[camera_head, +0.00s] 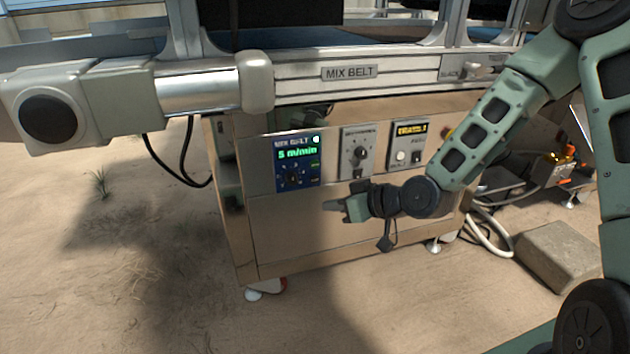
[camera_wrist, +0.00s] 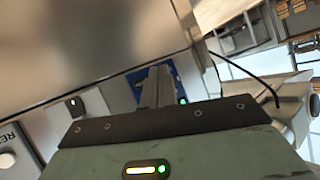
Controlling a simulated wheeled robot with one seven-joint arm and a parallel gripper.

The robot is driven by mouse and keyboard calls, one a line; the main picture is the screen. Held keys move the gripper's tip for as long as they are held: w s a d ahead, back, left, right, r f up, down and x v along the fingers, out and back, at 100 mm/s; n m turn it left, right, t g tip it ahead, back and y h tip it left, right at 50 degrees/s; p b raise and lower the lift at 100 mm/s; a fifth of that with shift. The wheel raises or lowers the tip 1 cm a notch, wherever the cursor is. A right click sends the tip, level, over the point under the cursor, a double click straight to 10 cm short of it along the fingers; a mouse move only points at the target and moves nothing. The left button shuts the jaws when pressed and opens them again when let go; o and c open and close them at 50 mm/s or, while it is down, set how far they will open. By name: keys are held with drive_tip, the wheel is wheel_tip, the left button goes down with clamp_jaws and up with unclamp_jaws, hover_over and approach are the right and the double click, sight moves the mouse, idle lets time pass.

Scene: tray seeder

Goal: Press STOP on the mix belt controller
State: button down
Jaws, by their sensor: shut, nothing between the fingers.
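The mix belt controller (camera_head: 298,162) is a blue panel on the steel cabinet front, at the left end of a row of controls. Its lit display reads "MIX BELT" and "5 m/min", with a dark knob below. I cannot make out a STOP marking at this size. My gripper (camera_head: 334,204) is shut and empty, in front of the cabinet, below and to the right of the controller, pointing left. In the wrist view the shut fingers (camera_wrist: 158,88) partly cover the blue controller (camera_wrist: 137,84), and a green light shows beside them.
A grey knob panel (camera_head: 360,153) and a panel with a yellow display (camera_head: 408,145) sit right of the controller. The MIX BELT rail (camera_head: 349,72) runs above, with a motor and silver cylinder (camera_head: 200,90) jutting out at left. A concrete block (camera_head: 566,256) lies on the sand at right.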

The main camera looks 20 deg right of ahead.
drive_tip(key=w, duration=0.7)
drive_tip(key=shift+w, duration=0.2)
drive_tip(key=shift+w+p, duration=0.15)
drive_tip(key=shift+p, duration=0.15)
idle(1.6)
drive_tip(key=shift+w, duration=0.25)
drive_tip(key=shift+w, duration=0.4)
idle(0.6)
drive_tip(key=shift+s, duration=0.15)
drive_tip(key=shift+s+p, duration=0.4)
drive_tip(key=shift+s, duration=0.25)
drive_tip(key=shift+s+p, duration=0.3)
drive_tip(key=shift+s, duration=2.2)
